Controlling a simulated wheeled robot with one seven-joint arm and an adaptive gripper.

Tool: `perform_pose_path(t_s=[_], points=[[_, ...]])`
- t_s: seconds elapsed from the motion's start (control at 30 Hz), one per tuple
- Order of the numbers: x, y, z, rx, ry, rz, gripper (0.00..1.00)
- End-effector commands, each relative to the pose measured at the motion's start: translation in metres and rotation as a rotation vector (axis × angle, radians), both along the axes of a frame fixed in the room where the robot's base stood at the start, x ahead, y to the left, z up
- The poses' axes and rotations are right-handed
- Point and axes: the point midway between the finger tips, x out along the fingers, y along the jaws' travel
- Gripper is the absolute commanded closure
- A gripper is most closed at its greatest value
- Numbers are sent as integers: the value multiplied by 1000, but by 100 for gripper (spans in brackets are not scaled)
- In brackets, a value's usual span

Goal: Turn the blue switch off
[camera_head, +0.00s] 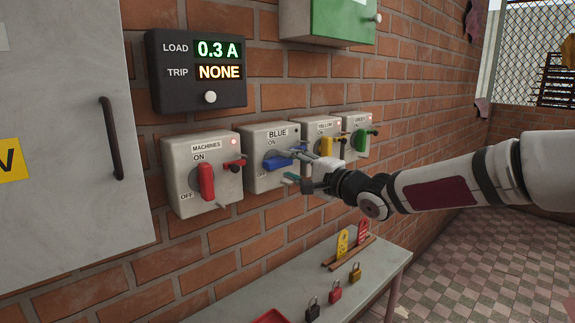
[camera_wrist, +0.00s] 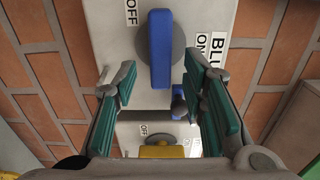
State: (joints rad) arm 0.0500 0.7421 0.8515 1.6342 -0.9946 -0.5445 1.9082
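The blue switch is a grey box (camera_head: 254,181) labelled BLUE, with a blue handle (camera_head: 277,163) on its front. The handle lies crosswise, roughly level, unlike the upright red handle beside it. In the wrist view the handle (camera_wrist: 160,50) stands between the OFF mark on the left and the ON mark on the right. My gripper (camera_head: 292,168) is just in front of the box. In the wrist view its green-padded fingers (camera_wrist: 163,80) are spread with a gap on both sides of the handle. No contact shows. My gripper partly hides the box in the head view.
The MACHINES switch (camera_head: 201,178) is left of it; the YELLOW (camera_head: 325,140) and GREEN (camera_head: 360,134) switches are close on the right. A display (camera_head: 197,72) above reads 0.3 A and NONE. A bench (camera_head: 329,282) with padlocks stands below.

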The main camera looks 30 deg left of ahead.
Motion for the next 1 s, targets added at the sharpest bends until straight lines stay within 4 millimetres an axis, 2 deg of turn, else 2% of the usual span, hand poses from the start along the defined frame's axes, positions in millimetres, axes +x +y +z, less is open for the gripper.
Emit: perform_pose_path(t_s=[0.03, 0.2, 0.4, 0.63, 1.0], points=[[-2, -12, 0, -2, 0, -4, 62], [-16, -44, 0, -2, 0, -4, 62], [-29, -74, 0, -1, 0, -3, 62], [-36, -88, 0, 0, 1, -1, 62], [-36, -88, 0, 0, 1, 0, 62]])
